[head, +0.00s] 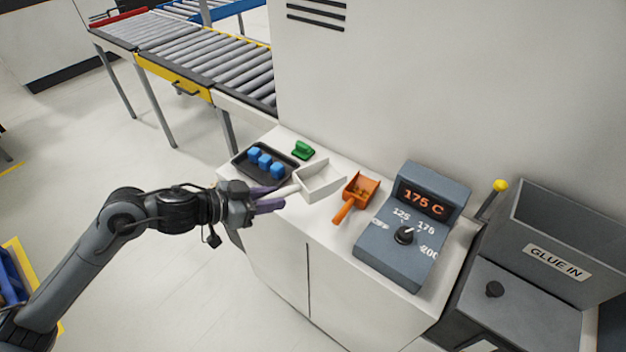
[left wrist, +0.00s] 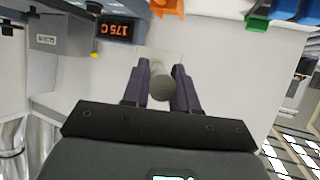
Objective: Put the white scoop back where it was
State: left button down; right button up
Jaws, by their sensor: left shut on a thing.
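The white scoop (head: 318,180) is over the cabinet top, between the black tray and the orange scoop, with its pan toward the wall. My left gripper (head: 270,201) is shut on its handle. In the left wrist view, the round grey-looking handle end (left wrist: 162,89) sits between the two purple fingers, and the pan is faint against the white surface. I cannot tell whether the pan touches the cabinet top. My right gripper is not in view.
A black tray (head: 241,168) with blue blocks and a green object (head: 303,150) lie left of the scoop. An orange scoop (head: 360,188), the 175 C control box (head: 385,246) and a GLUE IN hopper (head: 535,226) stand to the right. Roller conveyors (head: 226,68) are behind.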

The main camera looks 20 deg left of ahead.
pick_arm(q)
jog(key=w+f+n+y+b, duration=0.1)
jog(key=w+f, duration=0.2)
jog(key=w, duration=0.2)
jog(key=w+d+f+n+t+y+b, duration=0.1)
jog(key=w+f+y, duration=0.1)
jog(key=w, duration=0.3)
jog(key=w+d+f+n+t+y, duration=0.1)
jog(key=w+f+n, duration=0.1)
jog(key=w+f, duration=0.2)
jog(key=shift+w+d+f+b, duration=0.1)
jog(key=shift+w+d+b, duration=0.1)
jog(key=shift+w, duration=0.25)
jog(key=shift+w+d+f+b, duration=0.1)
jog(key=shift+w+b, duration=0.1)
jog(key=shift+w, duration=0.2)
jog(key=shift+f+b, duration=0.55)
jog(key=shift+f, duration=2.45)
jog(key=c, duration=0.9)
grip_release()
